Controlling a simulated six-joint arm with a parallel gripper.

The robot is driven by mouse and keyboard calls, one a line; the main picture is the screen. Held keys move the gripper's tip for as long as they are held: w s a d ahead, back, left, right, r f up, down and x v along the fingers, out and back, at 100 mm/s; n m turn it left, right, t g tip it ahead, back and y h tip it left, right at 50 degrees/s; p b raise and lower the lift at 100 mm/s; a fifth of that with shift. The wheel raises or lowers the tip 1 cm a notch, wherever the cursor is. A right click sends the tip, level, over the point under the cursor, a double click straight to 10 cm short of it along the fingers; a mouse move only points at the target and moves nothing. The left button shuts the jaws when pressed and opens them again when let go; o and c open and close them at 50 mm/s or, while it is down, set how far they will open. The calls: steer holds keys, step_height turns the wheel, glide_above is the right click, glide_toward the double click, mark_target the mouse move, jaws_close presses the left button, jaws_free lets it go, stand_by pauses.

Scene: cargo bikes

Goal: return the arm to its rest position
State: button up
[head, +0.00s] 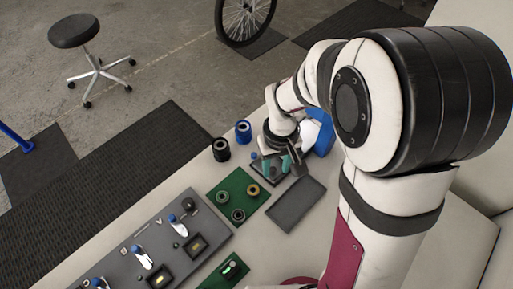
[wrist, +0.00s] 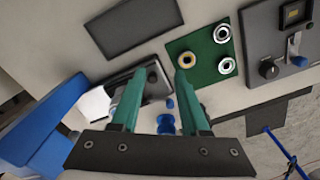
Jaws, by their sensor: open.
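My gripper (head: 291,160) is at the end of my outstretched arm, low over the dark tray (head: 272,178) on the pale bench. In the wrist view my gripper (wrist: 157,88) has its two green fingers well apart, with nothing held between the tips. The tray (wrist: 158,84) shows partly behind the left finger. Small blue pieces (wrist: 167,122) show between the fingers, apart from both. My forearm and wrist hide part of the bench on the right in the head view.
A green mat (head: 246,183) with several rings lies beside the tray. An empty dark plate (head: 297,204) lies nearer. Black (head: 220,149) and blue (head: 243,131) cylinders stand at the far edge. A blue bin (head: 322,134) is beside my wrist; a switch panel (head: 150,250) is at left.

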stand_by(0.3)
steer(key=s+d+r+m+y, duration=0.1)
steer(key=s+r+m, duration=0.3)
steer(key=s, duration=0.5)
steer(key=s+d+r+m, duration=0.1)
steer(key=s+r+m, duration=0.3)
steer(key=s+r, duration=0.3)
steer(key=shift+s+m+y, duration=0.3)
steer(key=shift+s+y, duration=0.1)
steer(key=shift+s, duration=0.75)
